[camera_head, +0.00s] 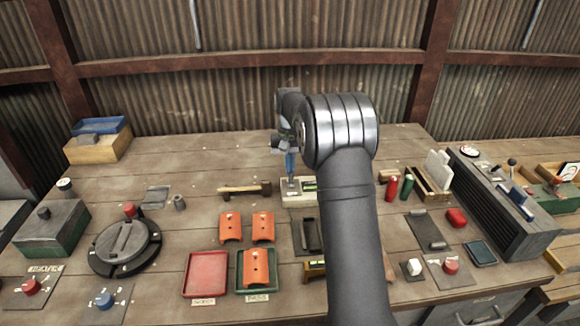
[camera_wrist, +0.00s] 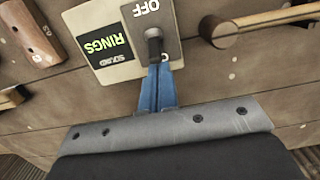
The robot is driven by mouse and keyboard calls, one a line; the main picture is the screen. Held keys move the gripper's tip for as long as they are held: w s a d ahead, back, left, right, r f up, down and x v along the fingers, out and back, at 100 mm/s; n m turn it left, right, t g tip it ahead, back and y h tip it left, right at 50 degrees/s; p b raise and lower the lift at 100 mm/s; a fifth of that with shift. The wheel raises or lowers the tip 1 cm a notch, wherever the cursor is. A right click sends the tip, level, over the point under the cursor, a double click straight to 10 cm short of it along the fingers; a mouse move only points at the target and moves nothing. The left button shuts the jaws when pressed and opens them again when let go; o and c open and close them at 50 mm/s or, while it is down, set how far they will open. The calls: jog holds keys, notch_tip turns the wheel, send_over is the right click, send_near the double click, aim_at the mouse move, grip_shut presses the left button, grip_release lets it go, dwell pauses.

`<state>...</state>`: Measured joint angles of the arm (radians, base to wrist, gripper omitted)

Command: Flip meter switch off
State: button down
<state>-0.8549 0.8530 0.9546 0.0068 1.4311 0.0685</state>
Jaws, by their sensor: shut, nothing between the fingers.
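The meter is a pale box (camera_head: 297,200) on the bench, with a dark display face (camera_head: 310,186). A dark switch lever (camera_wrist: 154,38) stands on that panel. My gripper (camera_wrist: 156,72) has blue fingers, shut and empty, with their tips right at the lever; contact is not clear. In the head view my gripper (camera_head: 291,172) points down over the meter, and the lever is hidden.
A wooden-handled hammer (camera_head: 245,189) lies left of the meter; its handle shows in the wrist view (camera_wrist: 275,18). Orange tiles (camera_head: 231,227), a red tray (camera_head: 206,273) and a green tray (camera_head: 240,285) lie in front. Red and green cylinders (camera_head: 391,188) stand to the right.

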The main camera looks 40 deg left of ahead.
aim_at(291, 174)
jog(key=shift+s+d+r+t+y, duration=0.25)
jog(key=shift+d+t+y, duration=0.05)
jog(key=shift+t+y, duration=0.2)
dwell(0.5)
jog(key=shift+s+d+r+t+y, duration=0.25)
jog(key=shift+s+d+t+y, duration=0.2)
jog(key=shift+t+y, duration=0.35)
jog(key=shift+s+d+t+y, duration=0.3)
jog(key=shift+t+y, duration=0.3)
jog(key=shift+s+d+t+y, duration=0.25)
jog(key=shift+t+y, duration=0.35)
jog(key=shift+a, duration=0.1)
jog(key=shift+r, duration=0.2)
jog(key=shift+r, duration=0.7)
jog(key=shift+w, duration=0.1)
